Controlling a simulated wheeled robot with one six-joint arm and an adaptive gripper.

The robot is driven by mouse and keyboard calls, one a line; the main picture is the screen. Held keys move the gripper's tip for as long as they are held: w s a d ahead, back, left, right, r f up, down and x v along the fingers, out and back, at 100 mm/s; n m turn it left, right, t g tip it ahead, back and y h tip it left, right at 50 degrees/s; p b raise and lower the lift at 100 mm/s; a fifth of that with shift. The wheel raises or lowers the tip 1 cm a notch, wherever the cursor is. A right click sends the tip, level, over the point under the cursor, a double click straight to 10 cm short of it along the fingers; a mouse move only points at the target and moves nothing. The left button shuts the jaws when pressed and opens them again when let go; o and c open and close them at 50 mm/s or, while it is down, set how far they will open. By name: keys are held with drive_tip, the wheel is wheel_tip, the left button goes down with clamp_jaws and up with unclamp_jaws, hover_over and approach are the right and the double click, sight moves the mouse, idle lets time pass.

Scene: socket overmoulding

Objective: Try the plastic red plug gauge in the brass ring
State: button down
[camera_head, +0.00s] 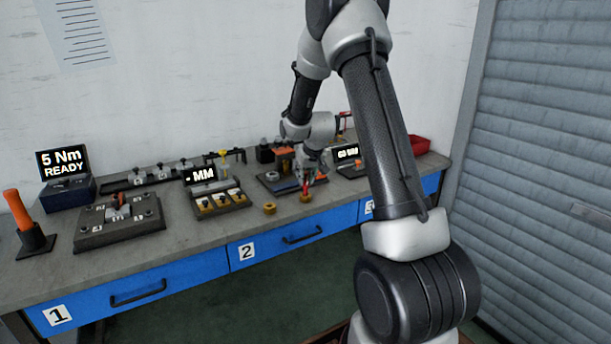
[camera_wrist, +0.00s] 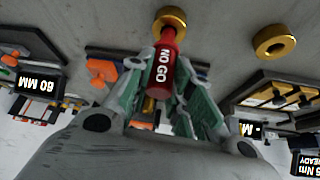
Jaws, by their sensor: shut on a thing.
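My gripper (camera_wrist: 160,75) is shut on the red plug gauge (camera_wrist: 163,62), whose visible face reads NO GO. In the wrist view the gauge's narrow end meets a brass ring (camera_wrist: 168,15) lying on the bench. I cannot tell whether the tip is inside the bore or just over it. In the head view the red gauge (camera_head: 306,187) stands upright right above that ring (camera_head: 306,198), with my gripper (camera_head: 308,172) over it. A second brass ring (camera_head: 269,208) lies apart to the left; it also shows in the wrist view (camera_wrist: 275,41).
A fixture with brass pieces and an MM display (camera_head: 200,175) stands left of the rings. A dark blue tray (camera_head: 275,183) lies just behind. A second display (camera_head: 347,153) and a red bin (camera_head: 419,145) are to the right. The bench's front edge is close.

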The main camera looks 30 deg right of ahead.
drive_tip(key=shift+f, duration=1.2)
idle(0.8)
drive_tip(key=shift+r, duration=0.15)
idle(0.6)
drive_tip(key=shift+r, duration=1.45)
drive_tip(key=shift+r, duration=0.1)
drive_tip(key=shift+r, duration=2.45)
